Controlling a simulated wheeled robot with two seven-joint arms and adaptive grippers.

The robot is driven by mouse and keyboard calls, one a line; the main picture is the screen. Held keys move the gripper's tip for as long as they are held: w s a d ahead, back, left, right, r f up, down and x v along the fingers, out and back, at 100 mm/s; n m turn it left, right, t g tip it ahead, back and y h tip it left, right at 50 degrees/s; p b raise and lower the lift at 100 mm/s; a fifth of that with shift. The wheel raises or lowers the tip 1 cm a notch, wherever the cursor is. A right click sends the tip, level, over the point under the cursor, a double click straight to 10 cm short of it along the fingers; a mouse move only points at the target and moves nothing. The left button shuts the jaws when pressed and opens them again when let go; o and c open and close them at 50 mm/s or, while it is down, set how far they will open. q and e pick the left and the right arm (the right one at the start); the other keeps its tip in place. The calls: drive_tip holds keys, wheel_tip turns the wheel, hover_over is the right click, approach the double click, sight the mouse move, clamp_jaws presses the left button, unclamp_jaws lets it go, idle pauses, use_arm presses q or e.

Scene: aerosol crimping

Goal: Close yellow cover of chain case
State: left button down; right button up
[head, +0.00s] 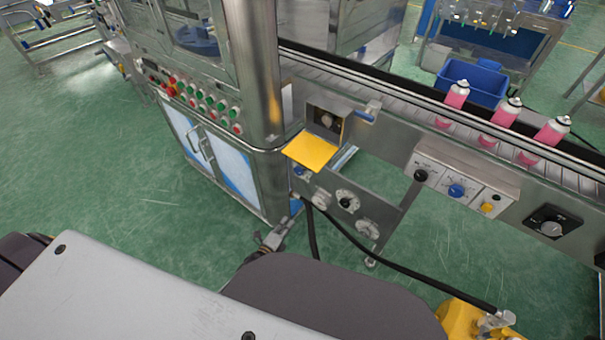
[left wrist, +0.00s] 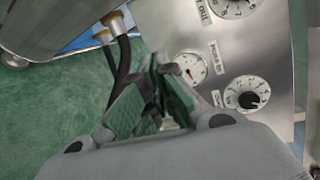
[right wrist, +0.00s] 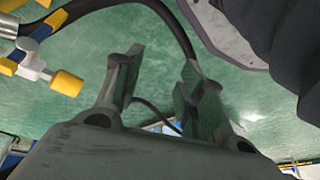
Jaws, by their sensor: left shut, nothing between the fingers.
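The yellow cover (head: 311,152) is in the head view. It is open, folded down and outward below the mouth of a small metal case (head: 344,113) on the front of the conveyor line. A dark round part shows inside the case. My left gripper (head: 275,238) is low and to the left of the cover, apart from it. In the left wrist view its fingers (left wrist: 156,88) come together with nothing between them, facing gauges and black hoses. My right gripper (right wrist: 158,80) shows in the right wrist view with its fingers apart and empty; the cover is not in that view.
Gauges (head: 347,200) and black hoses (head: 311,232) sit below the cover. A control panel (head: 463,180) is on the right. Pink cans (head: 500,120) stand on the conveyor. A yellow-and-blue fitting (right wrist: 38,58) is near my right gripper. Green floor is open at left.

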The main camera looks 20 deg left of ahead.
use_arm(q)
drive_tip(key=w+r+m+t+h+b, duration=0.2)
drive_tip(key=r+m+t+h+b, duration=0.1)
drive_tip(key=r+m+b, duration=0.4)
drive_tip(key=w+r+m+t+h+b, duration=0.3)
drive_tip(key=r+m+t+b, duration=0.3)
drive_tip(key=r+m+b, duration=0.2)
drive_tip(key=shift+r+m+h+b, duration=0.3)
drive_tip(key=shift+m+b, duration=0.85)
drive_tip(key=shift+m, duration=0.45)
use_arm(e)
drive_tip(key=w+a+r+t+y, duration=0.1)
drive_tip(key=w+a+r, duration=0.3)
drive_tip(key=r, duration=0.2)
drive_tip(key=shift+w+r+t+y, duration=0.4)
use_arm(q)
drive_tip(key=shift+w+d, duration=0.1)
drive_tip(key=shift+d, duration=0.05)
drive_tip(key=b+x, duration=0.1)
drive_tip(key=x, duration=0.8)
drive_tip(key=shift+w+r, duration=0.25)
use_arm(e)
drive_tip(key=f, duration=0.3)
drive_tip(key=shift+a+f, duration=0.2)
drive_tip(key=shift+a, duration=0.1)
drive_tip(key=shift+r+t, duration=0.15)
drive_tip(key=shift+t, duration=0.15)
